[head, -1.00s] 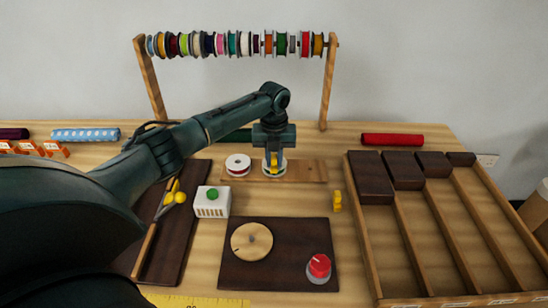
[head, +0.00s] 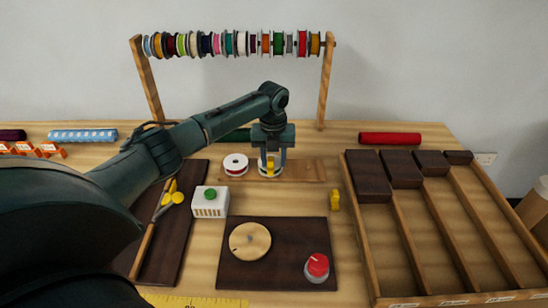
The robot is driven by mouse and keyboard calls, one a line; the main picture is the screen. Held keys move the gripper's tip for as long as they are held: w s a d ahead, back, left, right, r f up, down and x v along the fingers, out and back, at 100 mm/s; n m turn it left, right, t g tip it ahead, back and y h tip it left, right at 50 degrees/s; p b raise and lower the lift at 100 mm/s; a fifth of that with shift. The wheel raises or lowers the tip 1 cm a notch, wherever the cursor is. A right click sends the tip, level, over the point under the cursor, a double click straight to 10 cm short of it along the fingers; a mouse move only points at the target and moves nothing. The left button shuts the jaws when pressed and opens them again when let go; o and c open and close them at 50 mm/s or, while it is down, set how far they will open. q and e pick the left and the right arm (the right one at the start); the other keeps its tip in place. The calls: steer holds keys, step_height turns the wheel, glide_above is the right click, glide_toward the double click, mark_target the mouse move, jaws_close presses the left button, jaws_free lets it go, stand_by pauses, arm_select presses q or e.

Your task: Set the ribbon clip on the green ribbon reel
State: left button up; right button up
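My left gripper (head: 270,167) points straight down over a white-flanged reel (head: 261,176) on the wooden board. Its fingers stand apart, one on each side of a yellow ribbon clip (head: 270,170), with gaps showing beside the clip. The clip appears to rest on the reel's top. The ribbon colour of this reel is mostly hidden by the gripper, so I cannot confirm it is green. A second white reel with red ribbon (head: 236,165) sits to its left. Another yellow clip (head: 335,200) stands on the table to the right. My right gripper is out of view.
A wooden rack (head: 324,95) with several ribbon spools stands behind. A white box with a green button (head: 210,203) and a dark mat (head: 285,270) with a wooden disc and red knob lie in front. A compartment tray (head: 352,220) is at right.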

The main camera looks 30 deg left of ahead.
arm_select(q)
step_height(320, 180, up, 13)
stand_by(0.4)
steer(key=shift+s, duration=0.1)
stand_by(0.4)
